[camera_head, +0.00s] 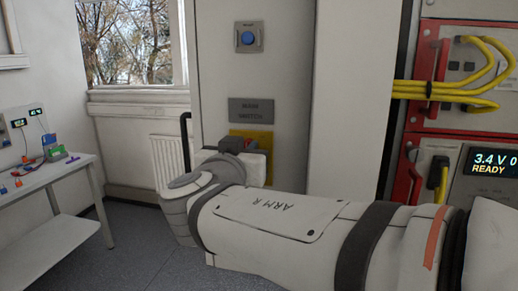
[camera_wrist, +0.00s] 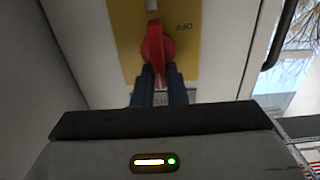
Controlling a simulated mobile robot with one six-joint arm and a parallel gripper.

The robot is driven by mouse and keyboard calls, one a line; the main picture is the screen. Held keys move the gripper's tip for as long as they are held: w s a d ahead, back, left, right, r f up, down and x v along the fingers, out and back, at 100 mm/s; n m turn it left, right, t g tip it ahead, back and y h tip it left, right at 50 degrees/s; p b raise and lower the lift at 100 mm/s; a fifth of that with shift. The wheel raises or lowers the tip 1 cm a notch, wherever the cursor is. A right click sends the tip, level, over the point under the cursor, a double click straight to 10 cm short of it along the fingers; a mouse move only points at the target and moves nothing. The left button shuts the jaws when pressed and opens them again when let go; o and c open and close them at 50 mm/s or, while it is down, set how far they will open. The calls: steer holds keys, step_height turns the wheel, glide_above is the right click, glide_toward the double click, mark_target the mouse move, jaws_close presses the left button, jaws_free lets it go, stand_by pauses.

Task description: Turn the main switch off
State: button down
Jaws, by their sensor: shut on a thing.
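The main switch is a red rotary handle (camera_wrist: 156,42) on a yellow plate (camera_wrist: 187,55). In the wrist view the handle lies roughly upright in the picture, and the word OFF shows upside down on the plate to its right. My gripper (camera_wrist: 159,72) has its two dark fingers closed on the near end of the handle. In the head view the yellow plate (camera_head: 262,136) is on the grey cabinet under the MAIN SWITCH label (camera_head: 251,111).
A blue button (camera_head: 248,38) sits higher on the cabinet. To the right is a rack with red handles (camera_head: 441,62), yellow cables (camera_head: 440,87) and a display (camera_head: 492,163) reading READY. A white table (camera_head: 45,177) with small items stands at left. Floor between is clear.

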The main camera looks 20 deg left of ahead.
steer(key=shift+f+n+b, duration=0.2)
steer(key=shift+n+b, duration=0.2)
steer(key=shift+b, duration=0.3)
steer(key=n+b, duration=0.3)
steer(key=n, duration=0.2)
steer(key=a+f+n+b, duration=0.1)
steer(key=n+b, duration=0.3)
steer(key=n, duration=0.2)
steer(key=a+n+b, duration=0.1)
steer(key=n+b, duration=0.2)
steer(key=n, duration=0.3)
steer(key=shift+s+f, duration=0.1)
steer(key=shift+f, duration=0.3)
steer(key=c, duration=1.5)
jaws_free()
steer(key=shift+o, duration=0.2)
steer(key=shift+s, duration=0.1)
steer(key=s+b, duration=0.1)
steer(key=s, duration=0.6)
steer(key=shift+s+d+b, duration=0.3)
steer(key=shift+d, duration=0.15)
